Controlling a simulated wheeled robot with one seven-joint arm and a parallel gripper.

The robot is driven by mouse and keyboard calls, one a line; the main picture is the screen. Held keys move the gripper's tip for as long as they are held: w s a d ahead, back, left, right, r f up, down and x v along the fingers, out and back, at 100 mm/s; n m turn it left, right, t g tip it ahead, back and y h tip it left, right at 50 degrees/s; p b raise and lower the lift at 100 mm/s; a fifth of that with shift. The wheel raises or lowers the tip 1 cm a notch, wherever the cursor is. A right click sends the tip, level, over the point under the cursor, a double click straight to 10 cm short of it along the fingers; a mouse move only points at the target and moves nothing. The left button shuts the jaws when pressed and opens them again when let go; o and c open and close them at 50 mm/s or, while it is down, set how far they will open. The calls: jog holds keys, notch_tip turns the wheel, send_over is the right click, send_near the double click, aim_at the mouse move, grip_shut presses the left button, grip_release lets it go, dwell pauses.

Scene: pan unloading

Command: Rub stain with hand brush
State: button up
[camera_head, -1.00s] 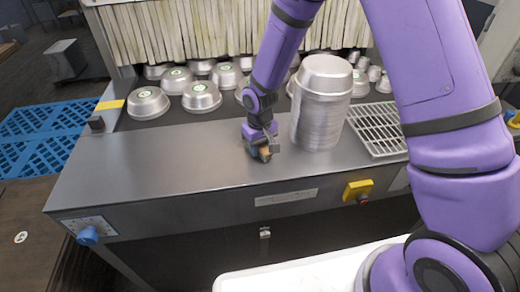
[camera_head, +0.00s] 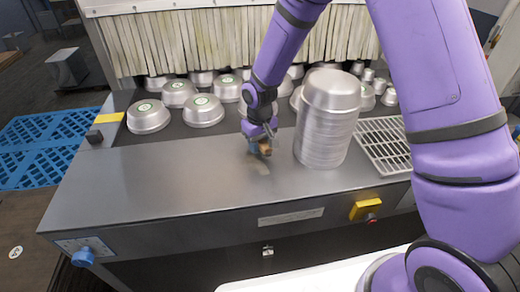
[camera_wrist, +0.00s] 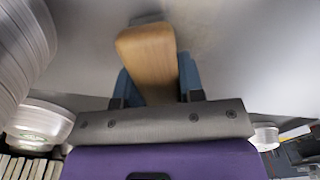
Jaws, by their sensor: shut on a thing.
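My gripper (camera_head: 262,146) is low over the steel counter (camera_head: 150,185), left of the tall pan stack. It is shut on the hand brush (camera_wrist: 148,55), whose light wooden handle stands between the blue fingers in the wrist view. The brush also shows as a small brown piece in the head view (camera_head: 265,150). Its bristles are hidden, and I cannot tell whether they touch the counter. A faint dull smudge, perhaps the stain (camera_head: 260,167), lies on the counter just in front of the brush.
A tall stack of metal pans (camera_head: 325,130) stands close to the right of my gripper. Several upturned pans (camera_head: 148,117) sit behind, before a strip curtain (camera_head: 180,45). The counter's left part is clear.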

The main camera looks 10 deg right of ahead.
jog(key=shift+r, duration=2.55)
